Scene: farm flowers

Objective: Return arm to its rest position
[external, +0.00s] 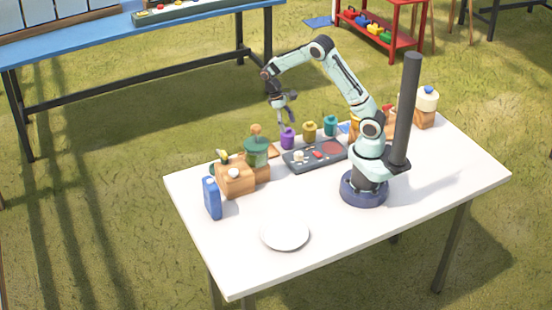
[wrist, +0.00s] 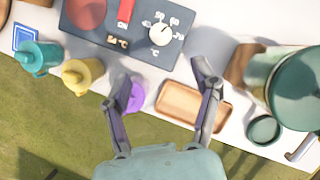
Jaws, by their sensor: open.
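My gripper (external: 284,113) hangs above the far edge of the white table (external: 350,237), over a purple jar (external: 287,139). In the wrist view my gripper (wrist: 161,75) has its two fingers spread, with nothing between them. The left finger partly covers the purple jar (wrist: 136,96). The right finger overlaps the edge of a small wooden tray (wrist: 180,103). My arm is bent, with its elbow raised above the table. I cannot tell the exact height of the fingertips.
A dark control panel (external: 315,154) with a knob lies near the purple jar. Yellow (external: 310,131) and teal (external: 330,125) jars stand beside it. A green-lidded container (external: 256,152), wooden box (external: 236,179) and blue carton (external: 212,198) stand left. A white plate (external: 285,234) lies in front. A dark post (external: 407,110) rises beside my arm.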

